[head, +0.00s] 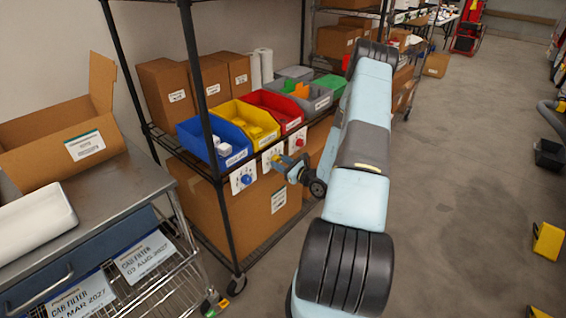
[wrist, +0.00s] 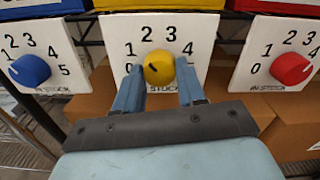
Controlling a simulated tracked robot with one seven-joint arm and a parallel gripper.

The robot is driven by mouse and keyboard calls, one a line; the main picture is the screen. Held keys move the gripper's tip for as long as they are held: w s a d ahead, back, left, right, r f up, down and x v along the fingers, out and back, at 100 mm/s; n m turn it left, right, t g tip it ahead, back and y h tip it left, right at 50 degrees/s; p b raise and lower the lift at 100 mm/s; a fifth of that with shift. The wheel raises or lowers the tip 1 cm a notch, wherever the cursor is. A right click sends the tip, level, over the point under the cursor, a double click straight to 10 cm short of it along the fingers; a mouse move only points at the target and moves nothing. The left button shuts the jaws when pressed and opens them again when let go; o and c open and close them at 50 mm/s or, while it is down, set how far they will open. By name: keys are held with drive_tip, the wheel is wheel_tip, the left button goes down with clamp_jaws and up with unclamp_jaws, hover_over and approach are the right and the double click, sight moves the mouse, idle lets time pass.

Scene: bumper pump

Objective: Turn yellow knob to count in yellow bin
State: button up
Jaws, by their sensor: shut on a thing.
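The yellow knob (wrist: 158,68) sits on a white dial plate (wrist: 105,22) marked with numbers, below the yellow bin. Its dark mark seems to point up and left, near the 1; the exact setting is hard to tell. My gripper (wrist: 159,86) has one finger on each side of the knob and is shut on it. In the head view my gripper (head: 283,165) reaches the shelf front and partly hides the yellow dial. The yellow bin (head: 262,141) stands on the shelf between the blue and red bins. It holds several yellow blocks, too small to count surely.
A blue knob (wrist: 30,70) and a red knob (wrist: 290,68) sit on plates at either side. The blue bin (head: 205,150) and red bin (head: 285,117) flank the yellow one. A metal cart (head: 115,185) stands at left. The floor (head: 460,200) at right is mostly clear.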

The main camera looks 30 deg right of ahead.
drive_tip(key=shift+w+d+r, duration=0.1)
drive_tip(key=shift+d, duration=0.1)
drive_tip(key=o, duration=1)
drive_tip(key=shift+o, duration=0.2)
drive_tip(key=shift+a, duration=0.1)
drive_tip(key=v, duration=1.3)
drive_tip(key=shift+s, duration=0.4)
